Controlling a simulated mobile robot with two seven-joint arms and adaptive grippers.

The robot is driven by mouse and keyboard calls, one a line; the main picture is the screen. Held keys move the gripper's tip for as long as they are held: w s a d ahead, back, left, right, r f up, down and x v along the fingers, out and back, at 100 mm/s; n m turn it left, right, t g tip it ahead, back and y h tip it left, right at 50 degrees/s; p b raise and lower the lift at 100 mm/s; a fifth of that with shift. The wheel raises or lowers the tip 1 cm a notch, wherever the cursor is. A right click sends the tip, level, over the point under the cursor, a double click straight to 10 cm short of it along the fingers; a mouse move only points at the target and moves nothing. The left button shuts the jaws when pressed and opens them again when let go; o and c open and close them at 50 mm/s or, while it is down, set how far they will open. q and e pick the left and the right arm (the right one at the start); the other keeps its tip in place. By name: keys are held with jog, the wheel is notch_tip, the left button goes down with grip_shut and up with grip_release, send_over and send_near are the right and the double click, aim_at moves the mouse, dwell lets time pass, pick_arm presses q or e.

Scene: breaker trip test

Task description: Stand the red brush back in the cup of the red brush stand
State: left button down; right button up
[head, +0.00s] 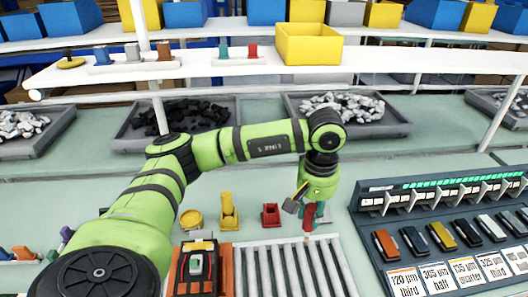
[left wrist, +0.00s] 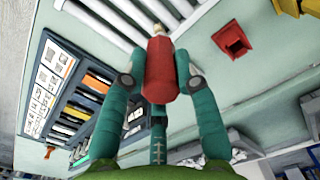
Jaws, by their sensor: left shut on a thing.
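My left gripper (head: 314,212) is shut on the red brush (head: 309,218), just above the far end of the grey rollers. In the left wrist view the red brush (left wrist: 160,72) sits between the two teal fingers (left wrist: 158,82), its narrow pale end pointing away from the palm. The red brush stand (head: 270,214) is on the bench to the left of the gripper, apart from the brush. Its square cup looks empty in the left wrist view, where the stand (left wrist: 232,40) is at upper right. My right gripper is in neither view.
A yellow stand (head: 228,211) and a yellow round dish (head: 191,219) are left of the red stand. Grey rollers (head: 290,268) lie in front. A breaker panel (head: 440,225) stands at right. Trays (head: 392,128) and a shelf (head: 210,66) are behind.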

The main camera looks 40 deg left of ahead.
pick_arm(q)
jog(key=w+a+r+n+p, duration=0.1)
jog(key=w+a+n, duration=0.1)
jog(key=a+n, duration=0.3)
jog(key=w+a+r+n, duration=0.2)
jog(key=a+n, duration=0.2)
jog(key=a, duration=0.7)
jog(key=shift+n+p, duration=0.4)
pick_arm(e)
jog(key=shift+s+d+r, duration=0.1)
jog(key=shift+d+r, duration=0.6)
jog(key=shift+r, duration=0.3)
pick_arm(q)
notch_tip(320, 180, down, 6)
jog(key=b, duration=0.3)
jog(key=shift+w+r+b, duration=0.1)
jog(key=shift+b, duration=0.3)
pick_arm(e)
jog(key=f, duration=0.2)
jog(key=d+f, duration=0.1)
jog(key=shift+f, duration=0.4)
pick_arm(q)
jog(key=shift+p, duration=0.3)
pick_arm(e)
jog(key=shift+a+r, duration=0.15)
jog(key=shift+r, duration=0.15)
